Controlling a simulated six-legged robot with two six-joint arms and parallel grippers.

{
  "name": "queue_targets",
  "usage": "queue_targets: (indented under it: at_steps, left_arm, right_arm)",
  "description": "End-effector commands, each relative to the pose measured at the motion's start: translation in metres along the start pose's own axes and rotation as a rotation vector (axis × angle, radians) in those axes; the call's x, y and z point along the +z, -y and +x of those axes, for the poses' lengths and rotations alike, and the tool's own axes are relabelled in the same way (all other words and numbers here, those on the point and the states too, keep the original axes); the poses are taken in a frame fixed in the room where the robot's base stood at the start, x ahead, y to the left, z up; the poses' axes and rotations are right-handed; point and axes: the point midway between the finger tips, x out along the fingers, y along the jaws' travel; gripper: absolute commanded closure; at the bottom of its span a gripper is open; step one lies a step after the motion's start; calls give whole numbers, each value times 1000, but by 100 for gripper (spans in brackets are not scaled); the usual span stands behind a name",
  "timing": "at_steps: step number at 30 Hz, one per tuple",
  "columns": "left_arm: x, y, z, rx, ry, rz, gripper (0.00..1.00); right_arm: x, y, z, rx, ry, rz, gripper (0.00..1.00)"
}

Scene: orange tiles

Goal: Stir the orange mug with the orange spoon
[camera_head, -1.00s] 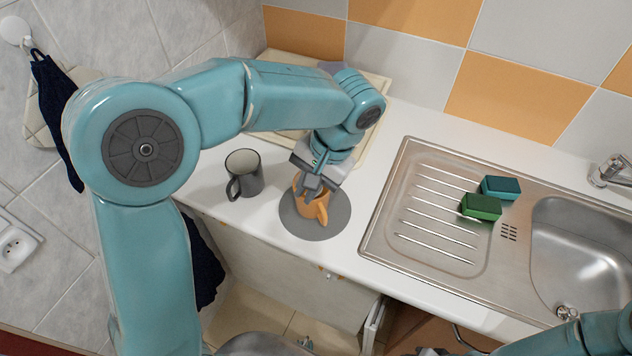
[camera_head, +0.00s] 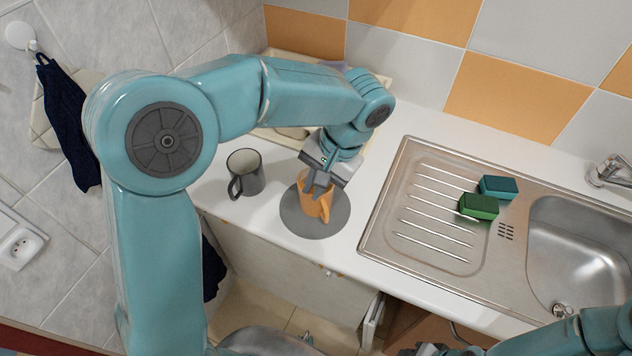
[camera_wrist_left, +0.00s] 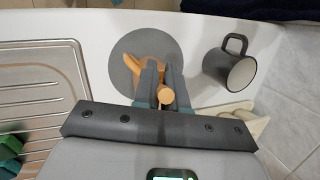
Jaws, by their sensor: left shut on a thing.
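The orange mug (camera_head: 318,204) stands on a round grey mat (camera_head: 297,226) on the white counter. It also shows in the left wrist view (camera_wrist_left: 148,69), partly hidden behind the fingers. My left gripper (camera_head: 319,186) points down over the mug's opening. In the left wrist view my left gripper (camera_wrist_left: 158,80) is shut on the orange spoon (camera_wrist_left: 166,96), whose rounded handle end sticks out between the fingers. The spoon's lower end is hidden by the fingers and mug. My right gripper (camera_head: 428,349) shows only partly at the bottom edge; its jaws are unclear.
A dark grey mug (camera_head: 246,173) stands left of the mat. A steel sink (camera_head: 418,205) lies to the right, with a green sponge (camera_head: 479,206) and a teal sponge (camera_head: 498,188) on its drainboard. The counter's front edge is close to the mat.

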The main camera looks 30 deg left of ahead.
Motion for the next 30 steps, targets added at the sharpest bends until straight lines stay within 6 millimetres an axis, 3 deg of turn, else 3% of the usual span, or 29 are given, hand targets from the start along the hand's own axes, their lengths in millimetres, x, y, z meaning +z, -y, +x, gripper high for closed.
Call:
queue_targets:
  at_steps: [30]
  left_arm:
    - [45,1,-80,0,0,0,100]
  right_arm:
    - [1,21,-57,0,0,0,63]
